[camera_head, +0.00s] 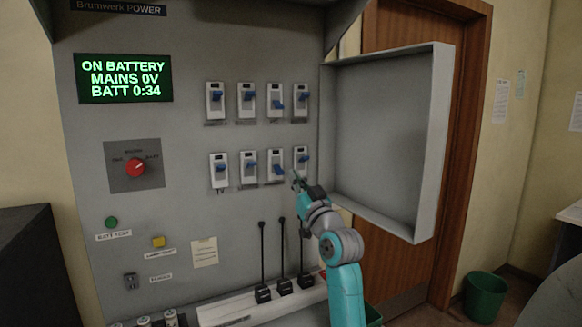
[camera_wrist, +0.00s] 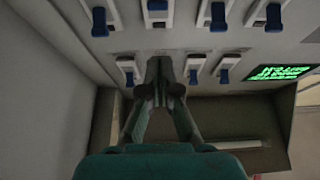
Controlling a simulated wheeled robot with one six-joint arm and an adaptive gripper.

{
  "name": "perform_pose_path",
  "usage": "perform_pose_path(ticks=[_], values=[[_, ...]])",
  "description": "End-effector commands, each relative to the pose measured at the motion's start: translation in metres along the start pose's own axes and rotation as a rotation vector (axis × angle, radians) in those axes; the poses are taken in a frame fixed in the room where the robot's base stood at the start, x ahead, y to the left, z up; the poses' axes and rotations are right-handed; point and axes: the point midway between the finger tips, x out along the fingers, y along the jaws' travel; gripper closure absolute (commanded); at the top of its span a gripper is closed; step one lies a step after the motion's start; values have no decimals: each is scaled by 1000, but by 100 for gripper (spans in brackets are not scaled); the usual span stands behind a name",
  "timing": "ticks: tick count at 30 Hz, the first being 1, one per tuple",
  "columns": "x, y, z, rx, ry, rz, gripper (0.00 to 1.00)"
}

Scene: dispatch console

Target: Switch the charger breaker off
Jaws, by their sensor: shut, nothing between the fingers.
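Two rows of white breakers with blue levers sit on the grey panel. The upper row (camera_head: 247,103) and the lower row (camera_head: 220,172) each hold several. Their labels are too small to read, so I cannot tell which is the charger breaker. Levers stand at differing heights. My gripper (camera_head: 297,178) is shut and empty, just below the right end of the lower row, near the rightmost lower breaker (camera_head: 301,160). I cannot tell whether it touches. In the wrist view my gripper (camera_wrist: 160,66) points at the panel and hides part of one row.
A green display (camera_head: 124,78) reads ON BATTERY, MAINS 0V, BATT 0:34. A red rotary knob (camera_head: 135,167) sits below it. Upright black levers (camera_head: 283,284) stand below the breakers. The open cabinet door (camera_head: 385,140) stands close to the right of my arm.

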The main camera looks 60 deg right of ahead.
Motion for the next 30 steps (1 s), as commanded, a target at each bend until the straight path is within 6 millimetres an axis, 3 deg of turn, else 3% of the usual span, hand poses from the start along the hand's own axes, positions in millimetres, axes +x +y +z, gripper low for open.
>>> perform_pose_path(ticks=[9,30], values=[[-26,0,10,0,1,1,100],[-27,0,10,-1,1,1,100]])
